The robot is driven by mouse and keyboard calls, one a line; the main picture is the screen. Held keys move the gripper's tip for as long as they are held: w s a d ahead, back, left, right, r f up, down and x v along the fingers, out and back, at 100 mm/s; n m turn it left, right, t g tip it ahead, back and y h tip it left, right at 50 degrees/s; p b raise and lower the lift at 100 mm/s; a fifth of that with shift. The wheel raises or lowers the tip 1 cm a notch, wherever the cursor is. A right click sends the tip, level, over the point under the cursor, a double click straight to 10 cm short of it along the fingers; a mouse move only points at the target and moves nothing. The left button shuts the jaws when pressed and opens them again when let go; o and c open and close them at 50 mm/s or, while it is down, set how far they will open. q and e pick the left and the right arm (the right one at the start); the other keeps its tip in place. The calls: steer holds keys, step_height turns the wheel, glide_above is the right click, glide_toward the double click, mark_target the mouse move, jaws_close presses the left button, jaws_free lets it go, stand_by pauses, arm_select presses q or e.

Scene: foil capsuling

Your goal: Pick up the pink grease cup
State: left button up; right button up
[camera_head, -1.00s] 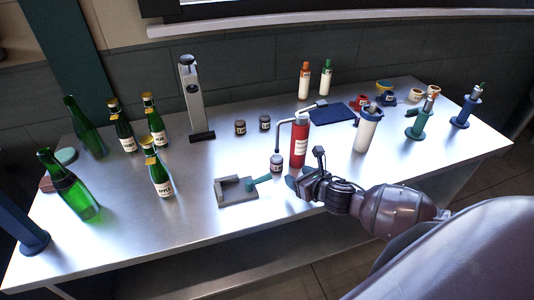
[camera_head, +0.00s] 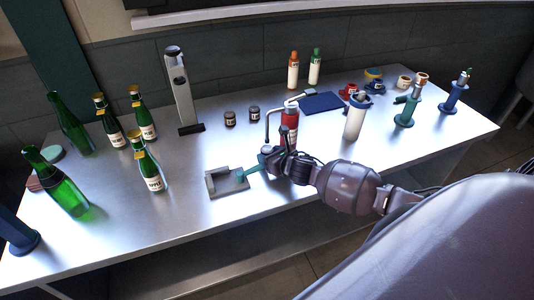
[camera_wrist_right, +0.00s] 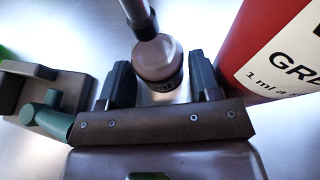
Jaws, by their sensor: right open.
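The pink grease cup (camera_wrist_right: 157,62) is a small round pot with a pinkish top and a dark label band. In the right wrist view it stands under the nozzle tube (camera_wrist_right: 140,18) of the red grease dispenser (camera_wrist_right: 285,50). My right gripper (camera_wrist_right: 160,78) is open, with one finger on each side of the cup; I cannot tell whether either touches it. In the head view my right gripper (camera_head: 269,156) is low over the table in front of the red dispenser (camera_head: 290,122) and hides the cup. My left gripper is not in view.
A grey fixture with a teal handle (camera_head: 225,184) lies just left of my right gripper. Two dark jars (camera_head: 230,118) stand behind it. A white dispenser (camera_head: 356,117) and a blue mat (camera_head: 320,103) are to the right. Green bottles (camera_head: 65,185) stand at left.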

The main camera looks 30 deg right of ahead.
steer(key=shift+w+f, duration=0.1)
steer(key=shift+w, duration=0.2)
steer(key=c, duration=0.8)
